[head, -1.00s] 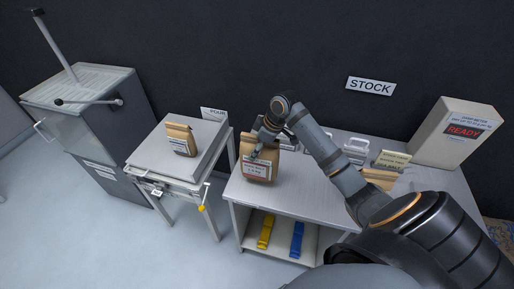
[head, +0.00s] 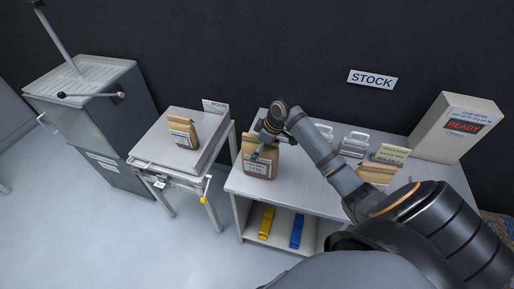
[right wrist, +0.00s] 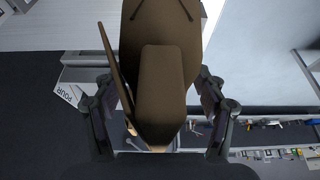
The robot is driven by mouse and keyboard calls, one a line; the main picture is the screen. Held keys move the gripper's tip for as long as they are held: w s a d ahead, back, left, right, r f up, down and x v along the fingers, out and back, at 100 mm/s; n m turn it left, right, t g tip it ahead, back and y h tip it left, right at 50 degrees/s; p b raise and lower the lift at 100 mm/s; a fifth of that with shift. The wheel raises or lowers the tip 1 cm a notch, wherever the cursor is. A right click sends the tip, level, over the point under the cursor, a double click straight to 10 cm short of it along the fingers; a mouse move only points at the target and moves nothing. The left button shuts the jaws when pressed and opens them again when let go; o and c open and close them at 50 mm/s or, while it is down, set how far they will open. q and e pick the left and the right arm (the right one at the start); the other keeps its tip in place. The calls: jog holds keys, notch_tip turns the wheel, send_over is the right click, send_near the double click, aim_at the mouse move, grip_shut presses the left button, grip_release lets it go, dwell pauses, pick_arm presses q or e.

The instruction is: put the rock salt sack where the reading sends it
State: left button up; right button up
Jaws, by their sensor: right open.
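In the right wrist view the sack (right wrist: 162,85) fills the middle between the two open fingers. Another brown sack (head: 183,132) stands on the pour table. A third sack (head: 376,173) is at the right of the stock table, partly behind my arm. I cannot tell which is rock salt. My left gripper is out of view.
A meter box (head: 462,124) reading READY stands at the back right. The stock table (head: 310,180) also holds grey-white handled items (head: 355,143) and yellow note cards (head: 391,154). Yellow (head: 266,222) and blue (head: 297,229) pieces lie below. A grey hopper cabinet (head: 90,110) stands left.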

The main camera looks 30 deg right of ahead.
jog(key=shift+d+r, duration=0.1)
jog(key=shift+r, duration=0.05)
jog(key=b+v, duration=0.2)
jog(key=v, duration=0.9)
jog(key=shift+d, duration=0.1)
jog(key=shift+s+r, duration=0.1)
jog(key=shift+r, duration=0.3)
